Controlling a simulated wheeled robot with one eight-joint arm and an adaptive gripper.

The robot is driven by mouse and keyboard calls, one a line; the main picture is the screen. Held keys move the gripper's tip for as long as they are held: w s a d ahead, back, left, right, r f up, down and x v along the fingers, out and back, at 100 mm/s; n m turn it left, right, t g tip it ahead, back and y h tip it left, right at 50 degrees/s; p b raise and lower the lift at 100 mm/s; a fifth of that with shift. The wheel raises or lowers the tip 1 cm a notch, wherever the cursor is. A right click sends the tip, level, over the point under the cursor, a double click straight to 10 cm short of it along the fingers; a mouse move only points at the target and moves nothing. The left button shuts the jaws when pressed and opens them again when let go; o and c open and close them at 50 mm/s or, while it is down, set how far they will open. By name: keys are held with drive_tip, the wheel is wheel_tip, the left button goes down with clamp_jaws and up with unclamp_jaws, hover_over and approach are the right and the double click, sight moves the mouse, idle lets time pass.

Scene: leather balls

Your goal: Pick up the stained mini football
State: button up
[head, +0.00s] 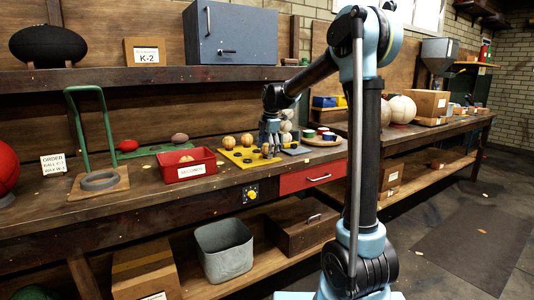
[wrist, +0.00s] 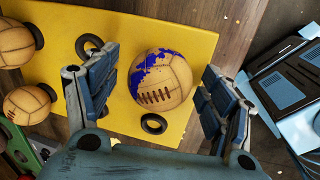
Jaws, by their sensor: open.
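The stained mini football (wrist: 161,80) is tan with dark lacing and a blue stain on its upper side. In the wrist view it is above the yellow board (wrist: 62,32), between my gripper's two spread fingers. My gripper (wrist: 159,72) is open, one finger on each side of the ball with gaps showing. In the head view my gripper (head: 269,142) is low over the right part of the yellow board (head: 247,162); I cannot make out the stained ball there. Two plain tan mini balls (wrist: 14,46) (wrist: 27,104) are at the left in the wrist view.
Black rings (wrist: 153,124) lie on the board. A red "SECONDS" bin (head: 187,168) stands left of it, beyond it a green press (head: 102,178) and an order card (head: 53,164).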

drive_tip(key=shift+f, duration=0.25)
drive_tip(key=c, duration=1.2)
